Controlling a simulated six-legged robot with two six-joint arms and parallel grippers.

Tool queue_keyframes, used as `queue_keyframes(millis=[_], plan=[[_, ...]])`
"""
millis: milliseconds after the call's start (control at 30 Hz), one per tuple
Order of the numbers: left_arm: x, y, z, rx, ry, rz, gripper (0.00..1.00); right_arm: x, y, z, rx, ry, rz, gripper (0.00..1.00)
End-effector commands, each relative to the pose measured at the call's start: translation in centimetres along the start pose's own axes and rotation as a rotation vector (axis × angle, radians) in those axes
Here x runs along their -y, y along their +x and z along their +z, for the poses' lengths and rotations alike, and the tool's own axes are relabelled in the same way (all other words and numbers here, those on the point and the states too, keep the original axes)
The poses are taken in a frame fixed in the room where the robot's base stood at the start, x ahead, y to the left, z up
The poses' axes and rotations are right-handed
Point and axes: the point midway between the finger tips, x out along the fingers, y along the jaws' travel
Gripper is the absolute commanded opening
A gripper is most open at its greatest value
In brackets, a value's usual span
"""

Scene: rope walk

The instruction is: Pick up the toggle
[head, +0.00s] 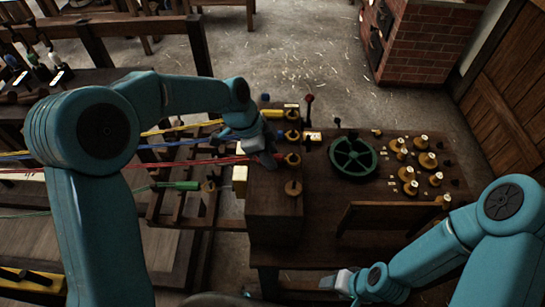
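I cannot tell for sure which small piece is the toggle.
A green wheel (353,156) lies on the bench, with several brass-topped pegs (409,174) to its right. A raised wooden board (389,218) stands near the front. Coloured ropes (187,142) run in from the left. A brick structure (425,40) stands behind.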

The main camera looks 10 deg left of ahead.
Motion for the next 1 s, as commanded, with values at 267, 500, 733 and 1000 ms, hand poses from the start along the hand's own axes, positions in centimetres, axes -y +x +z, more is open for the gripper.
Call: queue_keyframes(millis=[267,500,733,1000], plan=[[0.0,0.0,0.0,0.0,0.0,0.001,0.05,0.0,0.0,0.0,0.0,0.0,0.0,0.56],[0.0,-0.6,-0.2,0.0,0.001,-0.001,0.05,-0.1,0.2,0.0,0.0,0.0,0.0,0.56],[0.1,-4.1,-1.7,-0.002,0.003,-0.006,0.05,-0.3,1.0,0.0,0.0,0.0,0.0,0.56],[0.1,-11.9,-5.0,-0.003,0.003,-0.007,0.05,-0.6,1.7,0.0,0.0,0.0,0.0,0.56]])
